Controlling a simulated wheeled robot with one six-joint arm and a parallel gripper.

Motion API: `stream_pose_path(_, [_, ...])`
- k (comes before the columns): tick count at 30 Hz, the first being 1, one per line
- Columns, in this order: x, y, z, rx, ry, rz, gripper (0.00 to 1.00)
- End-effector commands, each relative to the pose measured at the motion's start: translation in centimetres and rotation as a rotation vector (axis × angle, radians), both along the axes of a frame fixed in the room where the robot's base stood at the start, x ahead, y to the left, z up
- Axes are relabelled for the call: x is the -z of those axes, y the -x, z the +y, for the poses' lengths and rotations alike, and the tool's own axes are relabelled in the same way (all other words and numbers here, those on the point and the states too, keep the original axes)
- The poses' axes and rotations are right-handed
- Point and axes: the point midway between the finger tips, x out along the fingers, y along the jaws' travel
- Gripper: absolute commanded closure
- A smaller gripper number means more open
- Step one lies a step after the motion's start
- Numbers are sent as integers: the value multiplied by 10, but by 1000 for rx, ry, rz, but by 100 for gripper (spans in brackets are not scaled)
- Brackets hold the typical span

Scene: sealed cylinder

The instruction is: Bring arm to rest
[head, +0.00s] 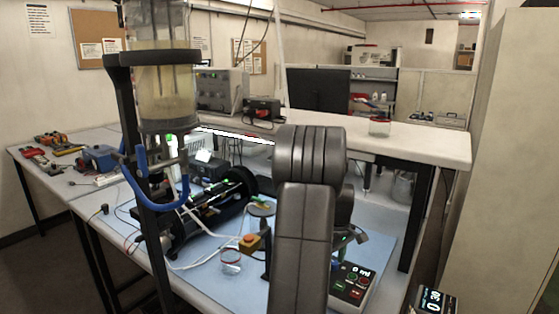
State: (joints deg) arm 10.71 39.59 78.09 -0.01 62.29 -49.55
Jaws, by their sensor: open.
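My arm stands in the middle of the head view as thick dark grey links, with the upper link bent over above the blue-topped bench (385,250). My gripper (357,237) shows only in part, just right of the arm, low over the bench and above a button box (350,284). Its jaws look open, with nothing seen between them. The arm hides the rest of the gripper. A black cylinder (236,192) lies on its side in an apparatus on the bench, left of the arm.
A clear column of yellowish liquid (163,85) with a blue hose (168,204) stands in the left foreground. A small glass jar (231,262) and a yellow switch box (250,243) sit left of the arm.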

Motion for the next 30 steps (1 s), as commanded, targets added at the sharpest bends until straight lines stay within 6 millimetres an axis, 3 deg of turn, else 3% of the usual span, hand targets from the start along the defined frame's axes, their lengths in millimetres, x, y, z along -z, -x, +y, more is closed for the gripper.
stream_pose_path(30, [-1,0,0,835,-1,0,53])
